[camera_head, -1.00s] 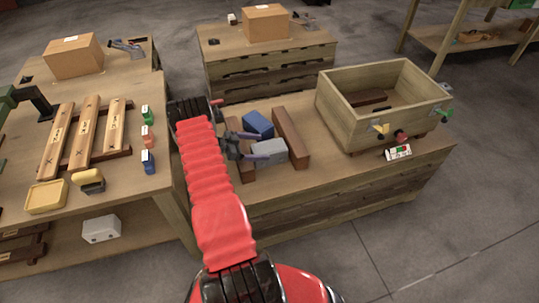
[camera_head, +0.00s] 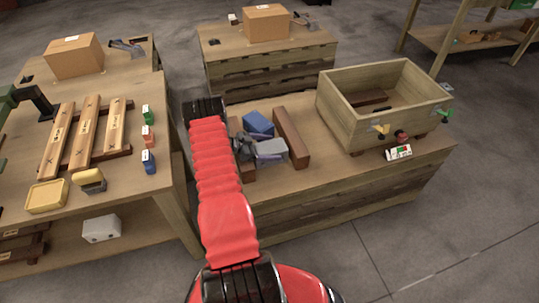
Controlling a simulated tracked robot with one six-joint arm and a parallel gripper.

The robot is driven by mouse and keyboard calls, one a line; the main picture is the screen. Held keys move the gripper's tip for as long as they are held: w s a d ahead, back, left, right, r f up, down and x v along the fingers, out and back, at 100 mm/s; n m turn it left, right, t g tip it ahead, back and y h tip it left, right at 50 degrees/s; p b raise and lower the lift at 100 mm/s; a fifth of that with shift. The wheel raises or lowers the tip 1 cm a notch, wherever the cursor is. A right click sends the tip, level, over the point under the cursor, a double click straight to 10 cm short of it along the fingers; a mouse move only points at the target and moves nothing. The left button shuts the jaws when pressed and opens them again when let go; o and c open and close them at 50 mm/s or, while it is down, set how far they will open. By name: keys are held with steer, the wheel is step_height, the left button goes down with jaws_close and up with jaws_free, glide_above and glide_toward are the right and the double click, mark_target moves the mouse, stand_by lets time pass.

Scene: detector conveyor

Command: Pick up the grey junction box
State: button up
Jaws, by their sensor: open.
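The grey junction box (camera_head: 272,149) lies on the middle table between two brown wooden bars, at the front of a blue box (camera_head: 258,124). My gripper (camera_head: 261,148) is open and low at the left end of the grey box. Its dark fingers overlap that end in the picture. I cannot tell whether they touch it. My gripper hides part of the box's left side.
The right brown bar (camera_head: 291,137) stands close to the box; the left bar (camera_head: 241,162) is partly behind my arm. A wooden crate (camera_head: 345,117) stands to the right. The left table (camera_head: 120,185) holds planks and small coloured blocks.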

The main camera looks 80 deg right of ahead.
steer(key=shift+c, duration=0.2)
steer(key=c, duration=1.9)
steer(key=shift+c, duration=1)
steer(key=shift+r, duration=0.15)
steer(key=shift+r, duration=4.95)
steer(key=shift+w, duration=0.1)
